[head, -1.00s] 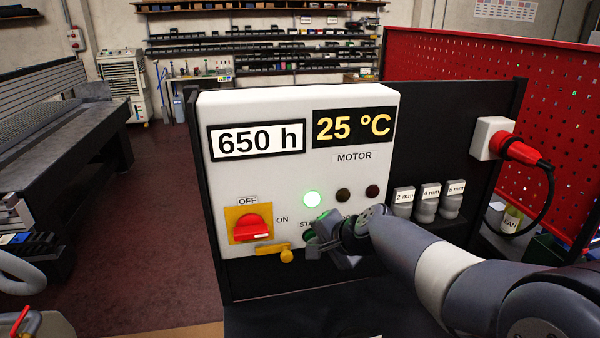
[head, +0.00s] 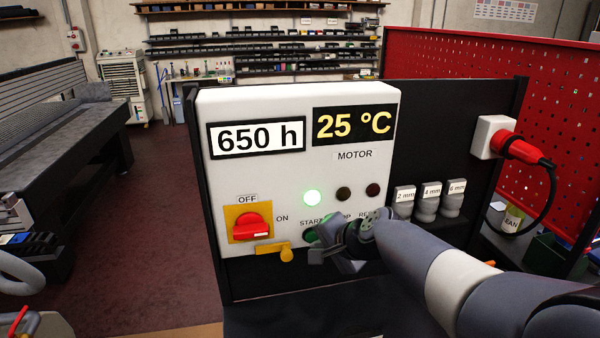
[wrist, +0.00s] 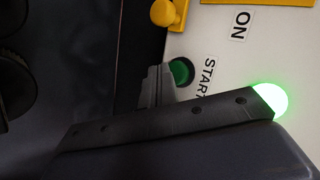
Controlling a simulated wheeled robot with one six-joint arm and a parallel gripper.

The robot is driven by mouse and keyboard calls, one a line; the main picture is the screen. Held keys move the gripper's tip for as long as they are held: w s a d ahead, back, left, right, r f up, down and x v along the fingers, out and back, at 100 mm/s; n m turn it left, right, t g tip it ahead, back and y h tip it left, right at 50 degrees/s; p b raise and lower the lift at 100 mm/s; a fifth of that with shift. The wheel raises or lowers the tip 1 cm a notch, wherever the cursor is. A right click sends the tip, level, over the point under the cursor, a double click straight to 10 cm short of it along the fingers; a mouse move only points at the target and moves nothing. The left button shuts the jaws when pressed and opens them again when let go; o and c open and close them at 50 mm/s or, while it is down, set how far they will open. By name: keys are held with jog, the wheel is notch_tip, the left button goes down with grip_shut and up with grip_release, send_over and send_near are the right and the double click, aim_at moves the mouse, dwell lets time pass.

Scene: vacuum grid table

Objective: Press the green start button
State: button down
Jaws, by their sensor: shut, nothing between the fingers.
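The green start button (head: 309,235) is on the white control panel under the START label, partly hidden by my gripper in the head view. It shows more clearly in the wrist view (wrist: 182,71). My gripper (head: 318,254) is shut and empty, with its fingertips just in front of and below the button. In the wrist view its fingertips (wrist: 161,82) are right beside the button; I cannot tell whether they touch it. The round lamp (head: 312,197) above the button glows green.
A red rotary switch (head: 252,227) on a yellow plate and a yellow latch (head: 275,251) are left of the button. Two dark lamps (head: 343,193) are right of the lit one. Grey labelled knobs (head: 427,203) and a red plug (head: 520,151) are further right.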

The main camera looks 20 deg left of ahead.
jog(key=shift+s+d+b, duration=0.2)
jog(key=shift+s+d, duration=0.25)
jog(key=shift+s, duration=0.3)
jog(key=shift+s+d+b, duration=0.25)
jog(key=shift+s+d, duration=0.25)
jog(key=shift+s, duration=0.2)
jog(key=shift+s+d+b, duration=0.2)
jog(key=shift+s+d, duration=0.25)
jog(key=shift+s, duration=0.3)
